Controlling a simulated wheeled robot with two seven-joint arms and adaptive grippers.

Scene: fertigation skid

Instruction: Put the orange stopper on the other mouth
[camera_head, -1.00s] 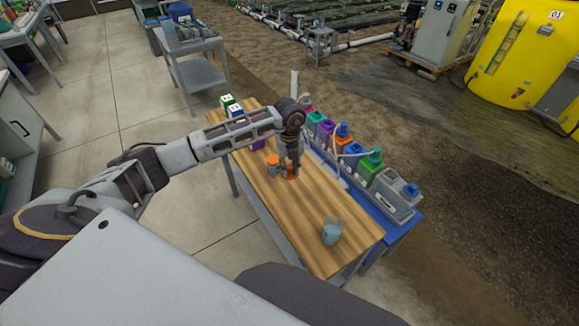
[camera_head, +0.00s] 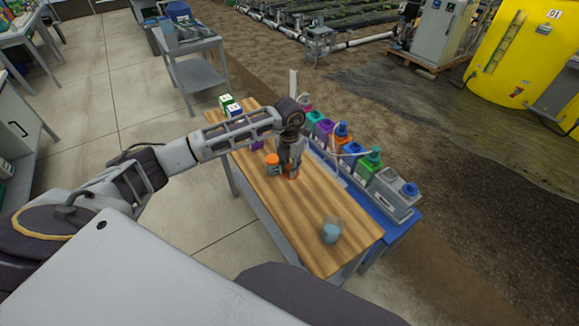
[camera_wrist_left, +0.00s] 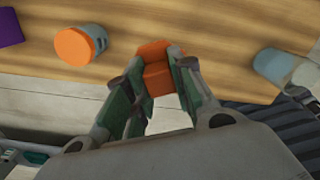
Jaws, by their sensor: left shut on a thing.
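My left gripper (camera_head: 291,172) is over the wooden table, pointing down. It is shut on an orange stopper (camera_wrist_left: 158,78), which shows between the fingertips in the wrist view; in the head view only a bit of orange shows at the fingertips. Whether the stopper touches anything below it I cannot tell. A small grey container with an orange top (camera_head: 272,159) stands upright just left of the gripper, apart from it; it also shows in the wrist view (camera_wrist_left: 80,45). No open mouth is clearly visible. My right gripper is not in view.
Several coloured bottles stand in a row along the right, on a blue stand (camera_head: 401,228). White-topped boxes (camera_head: 230,105) stand at the far end.

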